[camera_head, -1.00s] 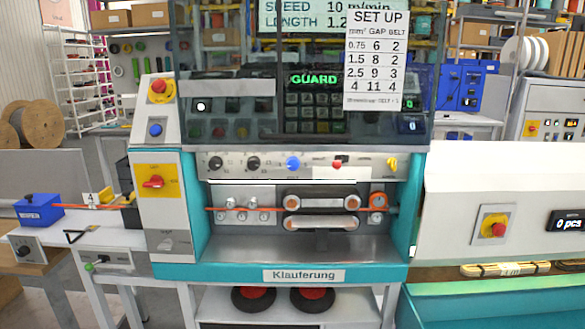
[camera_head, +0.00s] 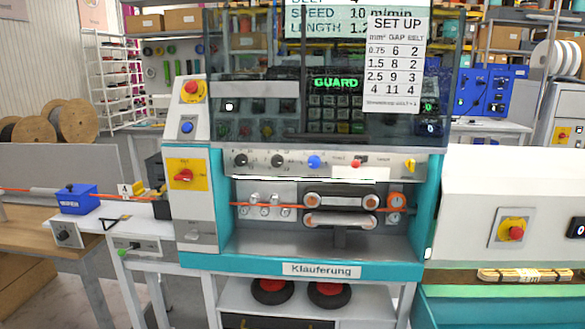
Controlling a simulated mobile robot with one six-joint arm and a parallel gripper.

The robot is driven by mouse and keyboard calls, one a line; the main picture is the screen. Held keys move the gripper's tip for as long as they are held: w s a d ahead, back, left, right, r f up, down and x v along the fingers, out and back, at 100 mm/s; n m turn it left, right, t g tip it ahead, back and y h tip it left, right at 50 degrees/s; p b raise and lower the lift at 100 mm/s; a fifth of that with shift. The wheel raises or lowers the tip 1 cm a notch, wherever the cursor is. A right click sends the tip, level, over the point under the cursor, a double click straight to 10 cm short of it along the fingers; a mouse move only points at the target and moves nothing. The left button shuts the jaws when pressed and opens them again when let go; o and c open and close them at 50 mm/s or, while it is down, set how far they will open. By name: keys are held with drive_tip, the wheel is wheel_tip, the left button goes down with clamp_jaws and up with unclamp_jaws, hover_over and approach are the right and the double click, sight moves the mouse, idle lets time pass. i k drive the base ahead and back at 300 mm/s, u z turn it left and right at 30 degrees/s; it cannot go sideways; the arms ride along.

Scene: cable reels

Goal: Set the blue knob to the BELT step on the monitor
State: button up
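The blue knob (camera_head: 314,162) sits on the grey control strip of the machine, right of two black knobs (camera_head: 259,161). Its pointer and scale are too small to read. The monitor (camera_head: 330,18) is at the top behind the dark guard window. It shows a cut-off BELT line that seems to read 4, SPEED 10 m/min and a partly covered LENGTH line. The SET UP sheet (camera_head: 396,65) covers its right part and lists mm², GAP and BELT values. My gripper is not in view.
Below the strip, an orange cable (camera_head: 240,205) runs past rollers and a belt unit (camera_head: 341,210). A red switch (camera_head: 183,177) and an emergency stop (camera_head: 191,90) are on the left. A side bench (camera_head: 75,222) stands left, a white housing (camera_head: 480,190) right.

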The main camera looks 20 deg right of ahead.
sight(313, 162)
drive_tip(key=z, duration=0.6)
drive_tip(key=k, duration=0.15)
drive_tip(key=u, duration=2.35)
drive_tip(key=k, duration=1.25)
drive_tip(key=z, duration=0.35)
drive_tip(key=i, duration=0.8)
drive_tip(key=z, duration=0.05)
